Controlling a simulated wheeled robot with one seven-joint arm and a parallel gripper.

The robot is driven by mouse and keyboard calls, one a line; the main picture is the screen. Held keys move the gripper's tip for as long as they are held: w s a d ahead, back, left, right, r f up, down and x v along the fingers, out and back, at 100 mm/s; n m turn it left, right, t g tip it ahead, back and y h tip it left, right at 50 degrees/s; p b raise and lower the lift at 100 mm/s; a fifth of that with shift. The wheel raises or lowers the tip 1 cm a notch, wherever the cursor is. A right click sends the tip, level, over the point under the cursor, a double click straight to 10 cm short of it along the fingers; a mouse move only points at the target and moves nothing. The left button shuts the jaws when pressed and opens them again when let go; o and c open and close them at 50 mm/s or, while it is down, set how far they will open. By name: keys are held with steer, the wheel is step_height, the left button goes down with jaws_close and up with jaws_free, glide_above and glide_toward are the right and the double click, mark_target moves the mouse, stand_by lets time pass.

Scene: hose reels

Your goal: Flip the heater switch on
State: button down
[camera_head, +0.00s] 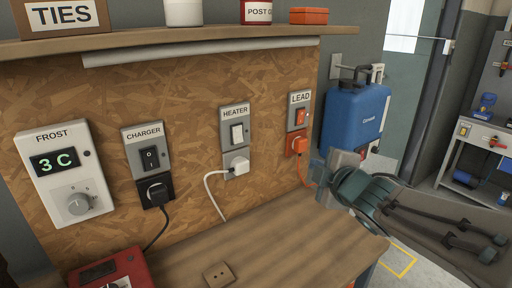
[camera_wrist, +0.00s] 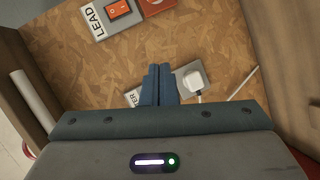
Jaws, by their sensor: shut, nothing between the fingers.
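The heater switch (camera_head: 237,133) is a white rocker on a grey plate labelled HEATER, on the chipboard panel in the head view. A white plug (camera_head: 236,166) with a white cord sits just below it; the plug also shows in the wrist view (camera_wrist: 193,81). My gripper (camera_wrist: 157,68) is shut and empty, its blue fingers together and pointing at the panel. In the wrist view the fingers cover the heater rocker, and only the end of its label shows beside them. In the head view my gripper is right of the heater plate, apart from it.
The LEAD switch (camera_head: 302,117), an orange rocker, is right of the heater, with an orange plug (camera_head: 300,146) below. The CHARGER switch (camera_head: 150,157) and FROST thermostat (camera_head: 66,172) are left. A shelf (camera_head: 130,42) runs above; a wooden bench (camera_head: 290,240) lies below. A blue container (camera_head: 354,118) hangs right.

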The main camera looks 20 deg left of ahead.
mark_target(239, 141)
steer(key=s+a+r+n+g+y, duration=0.1)
steer(key=s+a+n+g+y, duration=0.1)
steer(key=a+n+y, duration=0.3)
steer(key=a+n, duration=0.2)
steer(key=a, duration=0.1)
steer(key=shift+s+r+g+y+b, duration=0.25)
steer(key=shift+r+g+y+b, duration=0.05)
steer(key=shift+w+a, duration=0.1)
steer(key=shift+a, duration=0.05)
steer(key=x, duration=1.3)
steer(key=shift+w+a+p, duration=0.25)
steer(key=shift+w+p, duration=0.1)
steer(key=shift+p, duration=0.05)
steer(key=shift+f, duration=0.15)
steer(key=shift+w+a+f+b, duration=0.1)
steer(key=shift+f+b, duration=0.2)
steer(key=shift+b, duration=0.9)
steer(key=shift+r+p, duration=0.35)
steer(key=s+d+f+b, duration=0.1)
steer(key=s+d+b, duration=0.1)
steer(key=s+d, duration=0.7)
steer(key=shift+d+f, duration=0.4)
steer(key=shift+d, duration=0.35)
